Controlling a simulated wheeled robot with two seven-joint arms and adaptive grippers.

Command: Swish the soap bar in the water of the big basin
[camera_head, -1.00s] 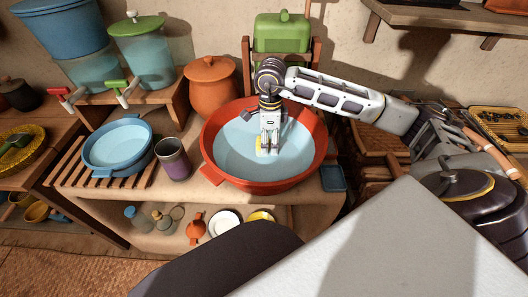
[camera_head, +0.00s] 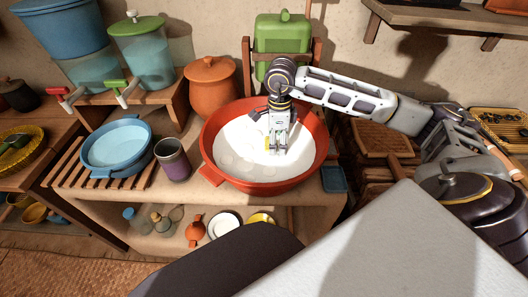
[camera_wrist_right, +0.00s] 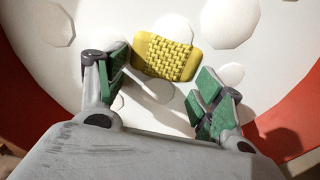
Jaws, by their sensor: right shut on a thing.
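The big red-orange basin (camera_head: 262,187) stands on the counter, full of white, foamy water (camera_head: 236,152). My right gripper (camera_head: 275,149) reaches down into the basin, near its middle. White foam with pale round bubbles surrounds the bar there. In the head view the soap is mostly hidden by the fingers. My left gripper is not in view.
A blue basin (camera_head: 116,150) on a slatted rack and a purple-grey cup (camera_head: 173,160) stand left of the big basin. An orange lidded pot (camera_head: 212,88) and a green container (camera_head: 283,36) stand behind it. A small blue dish (camera_head: 334,179) is at its right.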

